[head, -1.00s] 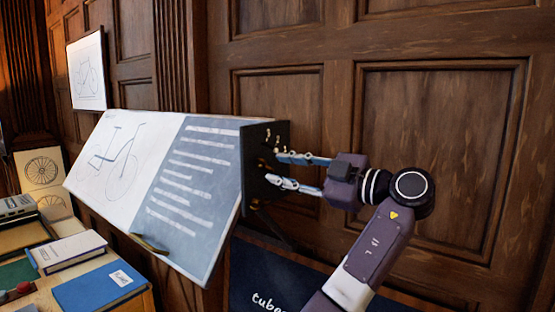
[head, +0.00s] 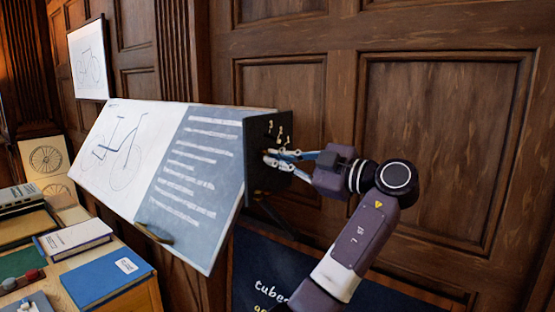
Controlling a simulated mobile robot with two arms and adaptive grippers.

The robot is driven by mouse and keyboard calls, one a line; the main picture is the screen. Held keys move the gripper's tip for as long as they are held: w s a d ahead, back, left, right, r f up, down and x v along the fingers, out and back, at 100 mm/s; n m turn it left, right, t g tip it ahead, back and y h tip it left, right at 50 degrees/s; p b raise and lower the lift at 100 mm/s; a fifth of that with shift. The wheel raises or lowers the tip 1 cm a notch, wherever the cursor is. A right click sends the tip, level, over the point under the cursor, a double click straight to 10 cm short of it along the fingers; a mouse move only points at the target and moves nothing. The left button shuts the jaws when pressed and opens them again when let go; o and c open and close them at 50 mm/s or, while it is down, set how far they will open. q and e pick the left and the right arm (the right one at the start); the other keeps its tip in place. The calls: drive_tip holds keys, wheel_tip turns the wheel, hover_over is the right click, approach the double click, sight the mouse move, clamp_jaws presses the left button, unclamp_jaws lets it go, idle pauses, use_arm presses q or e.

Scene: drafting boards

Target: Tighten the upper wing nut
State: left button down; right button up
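The drafting board (head: 195,190) is tilted, with a dark side plate (head: 262,180) at its right end. Small brass-coloured pieces (head: 281,131) stand out near the top of the plate; they are too small to tell apart clearly. I cannot tell for certain whether this is the upper one.
A blue book (head: 105,280) and a white book (head: 73,239) lie on the wooden cabinet at lower left. A dark lettered board (head: 262,262) stands below the drafting board. Panelled wall (head: 440,150) is behind my arm.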

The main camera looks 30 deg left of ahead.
use_arm(q)
drive_tip(key=shift+r+m+b, duration=0.1)
drive_tip(key=shift+m+b, duration=0.75)
drive_tip(key=shift+m, duration=12.75)
